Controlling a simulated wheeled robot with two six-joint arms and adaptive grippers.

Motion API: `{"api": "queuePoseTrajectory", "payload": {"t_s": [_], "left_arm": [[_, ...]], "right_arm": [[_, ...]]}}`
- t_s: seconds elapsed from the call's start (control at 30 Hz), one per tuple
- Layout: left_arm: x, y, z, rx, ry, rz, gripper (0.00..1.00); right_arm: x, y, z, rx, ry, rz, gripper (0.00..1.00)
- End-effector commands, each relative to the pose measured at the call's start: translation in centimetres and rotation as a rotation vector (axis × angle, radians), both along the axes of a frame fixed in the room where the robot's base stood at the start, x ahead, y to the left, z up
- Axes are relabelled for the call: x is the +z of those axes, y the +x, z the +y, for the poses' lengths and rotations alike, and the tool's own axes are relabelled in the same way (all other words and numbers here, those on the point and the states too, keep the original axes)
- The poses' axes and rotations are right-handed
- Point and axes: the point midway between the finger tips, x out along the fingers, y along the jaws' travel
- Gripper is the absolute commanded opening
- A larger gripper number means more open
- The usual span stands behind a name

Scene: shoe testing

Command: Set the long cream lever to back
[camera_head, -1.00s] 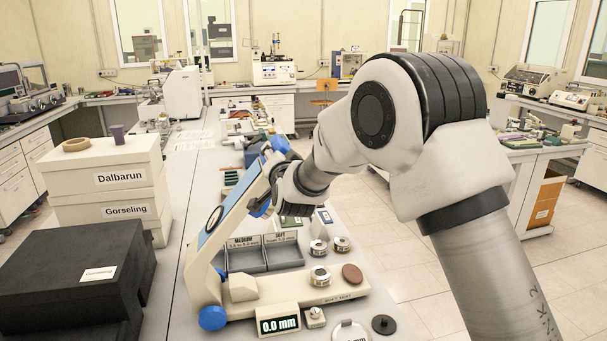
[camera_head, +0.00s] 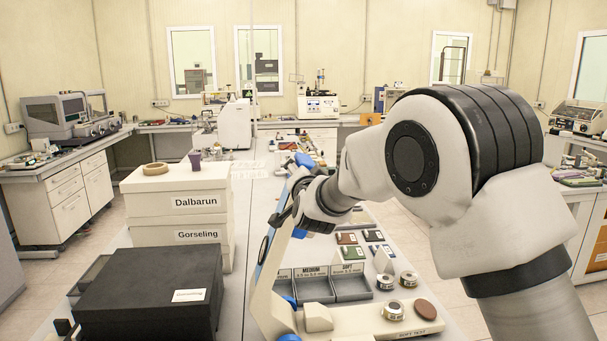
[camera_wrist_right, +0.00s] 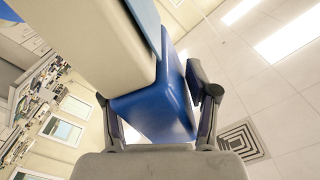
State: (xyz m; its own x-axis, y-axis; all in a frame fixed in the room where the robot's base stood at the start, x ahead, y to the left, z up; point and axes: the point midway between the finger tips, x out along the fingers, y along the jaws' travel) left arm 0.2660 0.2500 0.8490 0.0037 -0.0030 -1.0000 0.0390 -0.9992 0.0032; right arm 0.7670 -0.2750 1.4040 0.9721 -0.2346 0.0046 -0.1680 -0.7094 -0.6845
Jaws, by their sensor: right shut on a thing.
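The long cream lever (camera_head: 263,298) has blue trim and rises from the left end of the cream soft-test device (camera_head: 372,323), slanting up and away from me. My right gripper (camera_head: 285,212) is at the upper part of the lever. In the right wrist view, its fingers (camera_wrist_right: 157,95) are shut on the lever's blue end block (camera_wrist_right: 150,108), one on each side. The cream arm of the lever (camera_wrist_right: 115,50) runs to the upper left there. My forearm covers part of the lever's far end in the head view. My left gripper is not in view.
White boxes labelled Dalbarun (camera_head: 150,205) and Gorseling and a black box (camera_head: 145,290) stand left of the lever. A grey sorting tray (camera_head: 351,287), metal discs (camera_head: 393,309) and a brown disc (camera_head: 425,309) are to its right.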

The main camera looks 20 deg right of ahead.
Motion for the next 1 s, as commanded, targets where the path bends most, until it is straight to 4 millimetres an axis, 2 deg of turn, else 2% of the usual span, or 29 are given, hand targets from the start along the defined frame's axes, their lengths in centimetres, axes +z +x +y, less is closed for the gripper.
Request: {"api": "queuePoseTrajectory", "payload": {"t_s": [0.1,0.13,0.57,0.67,1.0], "left_arm": [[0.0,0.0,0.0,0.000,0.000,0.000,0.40],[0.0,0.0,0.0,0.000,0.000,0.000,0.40],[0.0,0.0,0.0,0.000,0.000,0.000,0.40],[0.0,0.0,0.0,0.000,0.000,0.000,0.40],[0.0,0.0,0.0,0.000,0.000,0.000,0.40]], "right_arm": [[-0.3,0.0,0.1,0.002,0.010,0.004,0.00],[-0.3,0.0,0.1,0.002,0.010,0.004,0.67],[-0.1,-0.4,0.3,0.003,0.004,0.003,0.67],[-0.1,-1.8,0.6,0.003,0.003,0.003,0.67],[-0.1,-10.0,2.2,0.002,0.005,0.001,0.67]]}}
